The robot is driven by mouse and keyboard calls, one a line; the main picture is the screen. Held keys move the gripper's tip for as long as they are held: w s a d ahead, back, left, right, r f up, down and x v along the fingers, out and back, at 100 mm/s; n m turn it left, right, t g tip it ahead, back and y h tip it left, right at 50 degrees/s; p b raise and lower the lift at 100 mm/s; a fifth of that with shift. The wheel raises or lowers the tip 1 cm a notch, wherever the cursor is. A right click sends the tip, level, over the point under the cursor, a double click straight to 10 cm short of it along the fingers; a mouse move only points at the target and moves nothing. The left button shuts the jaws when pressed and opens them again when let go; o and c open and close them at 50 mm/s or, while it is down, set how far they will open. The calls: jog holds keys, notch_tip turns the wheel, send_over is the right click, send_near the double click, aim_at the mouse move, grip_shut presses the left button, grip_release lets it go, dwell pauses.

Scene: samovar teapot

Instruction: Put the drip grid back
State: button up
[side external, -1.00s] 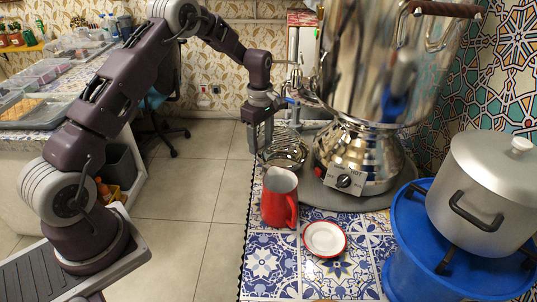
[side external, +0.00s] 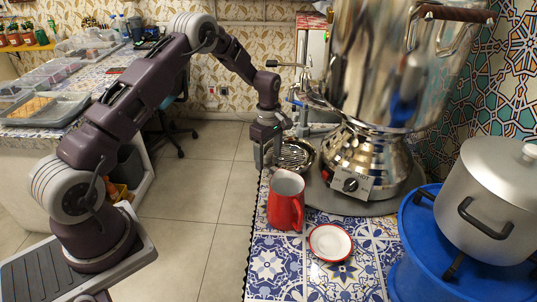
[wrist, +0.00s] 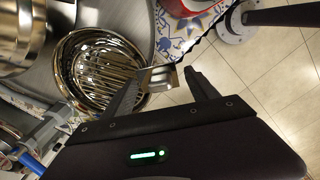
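The drip grid (wrist: 103,70), a shiny slatted metal piece, lies in the round metal drip bowl (wrist: 66,50) in the wrist view. In the side view the slatted grid (side external: 294,155) shows just right of my gripper (side external: 266,160), at the foot of the samovar (side external: 367,160). In the wrist view my gripper (wrist: 162,80) is open at the bowl's edge. A small bent metal tab (wrist: 160,77) sits between its fingers, close to the left one, with a gap to the right one. I cannot tell whether the tab belongs to the grid or the bowl.
A red jug (side external: 286,202) and a red-rimmed white saucer (side external: 330,242) stand on the tiled counter (side external: 270,262) in front of the bowl. A pot (side external: 490,200) stands on a blue drum (side external: 430,245) at right. The counter's left edge drops to open floor.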

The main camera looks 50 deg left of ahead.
jog(key=shift+o, duration=0.6)
jog(key=shift+r, duration=0.1)
notch_tip(320, 180, up, 12)
jog(key=s+d+r+m+t, duration=0.1)
jog(key=s+d+r+m, duration=0.4)
jog(key=r, duration=0.4)
jog(key=s+d+r+m+t, duration=0.2)
jog(key=s+d+r+m, duration=0.15)
jog(key=s+r, duration=0.4)
jog(key=s+d+m+t, duration=0.1)
jog(key=s+d+m, duration=0.2)
jog(key=s, duration=0.7)
jog(key=s+d+m+t, duration=0.1)
jog(key=s+d+m, duration=0.2)
jog(key=s+m, duration=0.5)
jog(key=s, duration=0.3)
jog(key=shift+r+t, duration=0.3)
